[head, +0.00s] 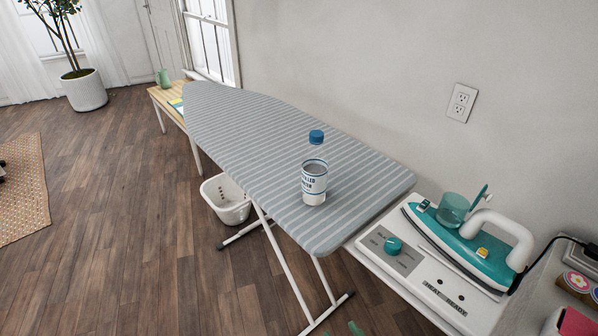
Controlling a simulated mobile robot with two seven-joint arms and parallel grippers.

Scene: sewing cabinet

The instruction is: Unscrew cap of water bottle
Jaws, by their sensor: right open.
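A clear water bottle (314,184) with a white and blue label stands upright on the striped ironing board (250,150), close to its right end. Its blue cap (316,136) sits on top of the bottle. My left gripper is not in view.
A teal iron (485,245) rests on a white station (430,275) right of the board. A white basket (226,200) is on the floor beneath the board. A wooden bench (165,97) stands beyond its far end. The board around the bottle is clear.

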